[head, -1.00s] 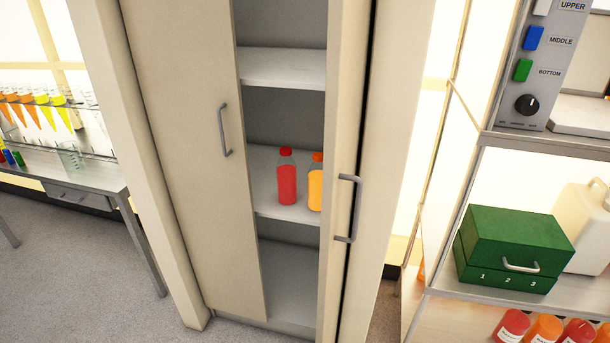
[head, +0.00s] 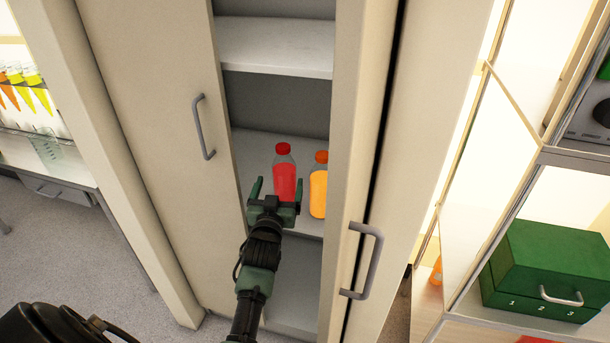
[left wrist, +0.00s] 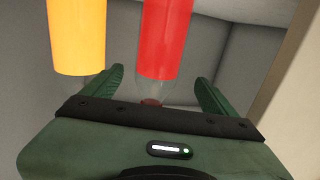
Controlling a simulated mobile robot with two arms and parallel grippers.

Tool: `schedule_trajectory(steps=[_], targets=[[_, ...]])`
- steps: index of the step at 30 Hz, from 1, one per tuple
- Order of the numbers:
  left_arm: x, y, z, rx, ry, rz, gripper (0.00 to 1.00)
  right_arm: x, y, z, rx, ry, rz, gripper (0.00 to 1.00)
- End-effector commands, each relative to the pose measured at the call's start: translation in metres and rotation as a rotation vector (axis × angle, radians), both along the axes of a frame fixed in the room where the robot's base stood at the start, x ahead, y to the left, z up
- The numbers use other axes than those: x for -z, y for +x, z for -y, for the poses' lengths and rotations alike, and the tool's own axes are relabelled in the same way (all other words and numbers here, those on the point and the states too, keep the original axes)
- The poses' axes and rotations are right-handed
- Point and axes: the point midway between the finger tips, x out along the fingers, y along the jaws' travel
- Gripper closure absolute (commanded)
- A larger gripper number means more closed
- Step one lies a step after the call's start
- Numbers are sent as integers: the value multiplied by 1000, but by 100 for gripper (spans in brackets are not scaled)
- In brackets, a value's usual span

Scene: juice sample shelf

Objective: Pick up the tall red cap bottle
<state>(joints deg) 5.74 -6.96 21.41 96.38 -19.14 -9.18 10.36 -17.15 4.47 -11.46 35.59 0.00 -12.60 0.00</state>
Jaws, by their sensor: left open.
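The red bottle (head: 285,180) with a red cap stands upright on the middle shelf inside the cabinet. My left gripper (head: 277,186) is open in front of it, its two fingers spread to either side of the bottle's lower part in the head view. The gripper hides the bottle's base. In the left wrist view the red bottle (left wrist: 165,40) shows between the open fingers (left wrist: 158,97), with nothing held. I cannot tell how deep the fingers reach around it. My right gripper is not in view.
An orange bottle (head: 319,190) stands close to the right of the red one; it also shows in the left wrist view (left wrist: 77,35). The cabinet doors (head: 150,120) frame a narrow opening, with a handle (head: 368,262) at right. An upper shelf (head: 275,45) lies above. A green box (head: 545,270) stands far right.

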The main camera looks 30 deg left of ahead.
Motion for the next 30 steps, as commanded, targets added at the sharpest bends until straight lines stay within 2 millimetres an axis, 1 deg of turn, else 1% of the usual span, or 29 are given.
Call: schedule_trajectory(steps=[8, 12, 15, 19, 25, 26, 27, 29, 30], targets=[[-5, 30, -11, 1, 0, 1, 12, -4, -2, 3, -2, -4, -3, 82], [-12, 52, -16, 2, -1, 1, 12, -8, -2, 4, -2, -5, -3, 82], [-9, 62, -22, 1, 1, -1, 12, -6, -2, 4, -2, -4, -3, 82], [-8, 69, -24, 2, 0, -1, 12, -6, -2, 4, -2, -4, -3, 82], [-8, 70, -24, 2, 0, -1, 12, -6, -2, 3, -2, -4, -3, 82], [-8, 70, -24, 2, 0, -1, 15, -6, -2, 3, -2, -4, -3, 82], [-8, 69, -24, 2, 0, -1, 26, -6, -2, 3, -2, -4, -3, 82], [-8, 70, -24, 2, 0, -1, 43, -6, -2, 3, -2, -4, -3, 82], [-8, 69, -24, 2, 0, -1, 54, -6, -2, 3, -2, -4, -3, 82]])
